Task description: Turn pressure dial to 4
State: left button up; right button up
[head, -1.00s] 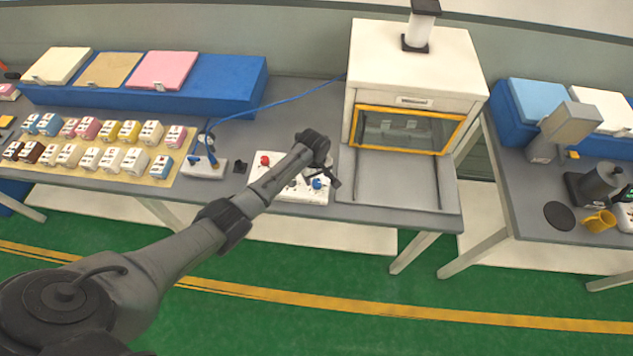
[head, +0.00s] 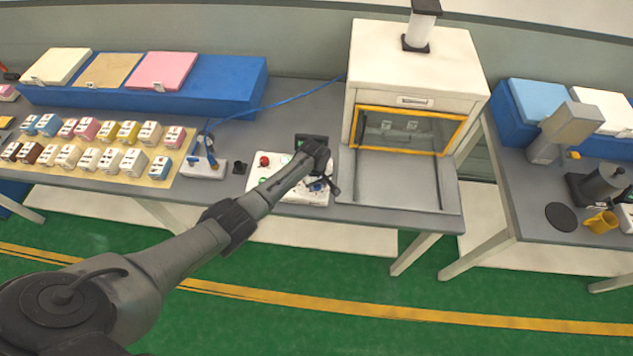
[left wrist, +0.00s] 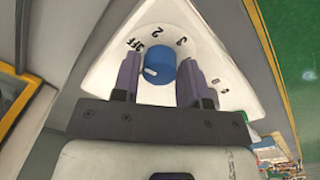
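The pressure dial is a blue knob (left wrist: 161,68) on a white face (left wrist: 205,48) printed with OFF and numbers, 2 and 3 readable, in the left wrist view. A pale mark on the knob points left, towards the OFF side. My left gripper (left wrist: 160,78) has its two fingers on either side of the knob, very close to it. Whether they press on it I cannot tell. In the head view my left gripper (head: 325,182) is over the right part of the white control box (head: 290,194), partly hiding the blue dial (head: 316,186). My right gripper is not in view.
The white press machine (head: 415,65) with a yellow-framed window stands right of the box. A red button (head: 264,161) is at the box's left. A white base with a blue lever (head: 204,168) and several small labelled blocks (head: 102,159) lie further left.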

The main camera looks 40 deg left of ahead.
pick_arm(q)
jog(key=c, duration=0.5)
